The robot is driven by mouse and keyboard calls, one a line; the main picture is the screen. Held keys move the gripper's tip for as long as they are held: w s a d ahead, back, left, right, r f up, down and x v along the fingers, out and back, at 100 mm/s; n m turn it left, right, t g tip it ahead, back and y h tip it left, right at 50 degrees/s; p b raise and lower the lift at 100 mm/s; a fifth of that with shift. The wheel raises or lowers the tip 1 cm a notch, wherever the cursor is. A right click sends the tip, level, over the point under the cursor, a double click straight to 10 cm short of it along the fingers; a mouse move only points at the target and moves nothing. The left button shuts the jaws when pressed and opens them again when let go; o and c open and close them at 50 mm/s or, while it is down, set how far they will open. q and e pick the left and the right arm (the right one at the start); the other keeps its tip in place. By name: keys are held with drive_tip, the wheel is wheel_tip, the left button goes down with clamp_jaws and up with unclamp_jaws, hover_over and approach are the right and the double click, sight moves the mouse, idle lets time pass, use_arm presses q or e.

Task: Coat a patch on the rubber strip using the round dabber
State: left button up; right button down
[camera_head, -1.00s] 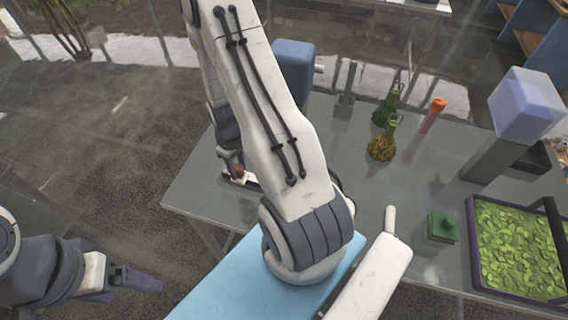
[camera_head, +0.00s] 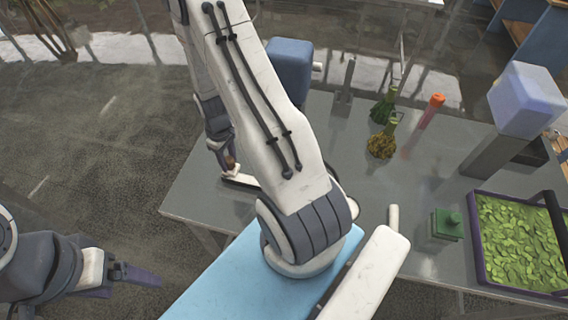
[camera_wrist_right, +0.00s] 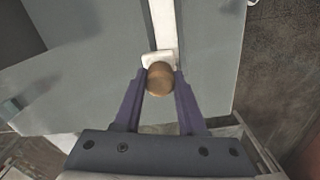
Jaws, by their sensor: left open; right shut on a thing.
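My right gripper (camera_head: 229,164) reaches over the far left part of the grey table. In the right wrist view, my right gripper (camera_wrist_right: 160,84) is shut on the round brown knob of the dabber (camera_wrist_right: 160,79), with a pale pad beyond the knob. The rubber strip (camera_wrist_right: 162,24), a narrow pale band, runs away from the pad. The pad overlaps the strip's near end; whether they touch is unclear. In the head view, the strip (camera_head: 242,181) is partly hidden by my right arm. My left gripper (camera_head: 132,279) is open and empty, low at the left, away from the table.
A green knobbed block (camera_head: 446,226) and a purple-rimmed tray of green leaves (camera_head: 479,246) stand on the right. The table's middle is largely clear.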

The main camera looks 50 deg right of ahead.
drive_tip(key=shift+s+a+r, duration=0.1)
drive_tip(key=shift+s+a, duration=0.2)
drive_tip(key=shift+a, duration=0.3)
drive_tip(key=shift+s+a+r, duration=0.1)
drive_tip(key=shift+s+a, duration=0.15)
drive_tip(key=shift+a, duration=0.35)
drive_tip(key=shift+s+a+f, duration=0.1)
drive_tip(key=shift+s+a, duration=0.15)
drive_tip(key=shift+a, duration=0.1)
use_arm(q)
wheel_tip(320, 180, up, 6)
drive_tip(key=s+p, duration=0.1)
drive_tip(key=p, duration=0.5)
drive_tip(key=shift+s, duration=0.2)
use_arm(e)
wheel_tip(320, 180, up, 8)
